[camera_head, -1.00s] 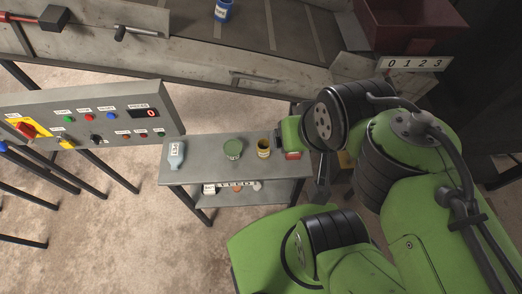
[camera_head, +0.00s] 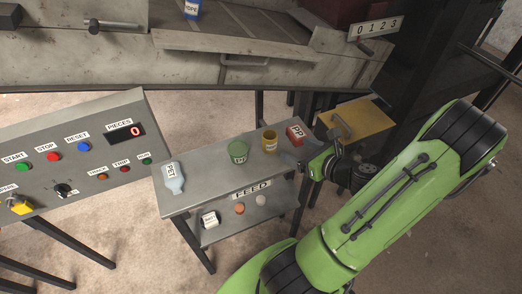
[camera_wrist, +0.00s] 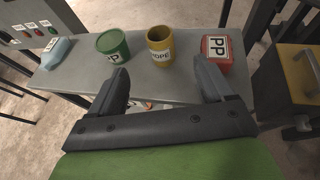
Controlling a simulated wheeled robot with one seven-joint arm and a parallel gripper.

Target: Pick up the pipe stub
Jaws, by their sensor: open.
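A yellow hollow cylinder (camera_head: 269,141), which looks like the pipe stub, stands upright on the small grey table (camera_head: 205,187). In the wrist view the yellow cylinder (camera_wrist: 160,47) has an HDPE label, and its open top shows. My gripper (camera_wrist: 165,80) is open and empty, its fingers apart on either side of the cylinder's line but short of it. In the head view my gripper (camera_head: 305,165) is at the table's right front edge, seen partly from the side.
Beside the cylinder stand a green cup (camera_head: 238,152) and a red PP block (camera_head: 295,135). A pale blue bottle (camera_head: 173,178) lies at the left. A lower FEED shelf (camera_head: 225,228) holds small items. A yellow-topped box (camera_head: 355,121) stands right; a control panel (camera_head: 80,150) stands left.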

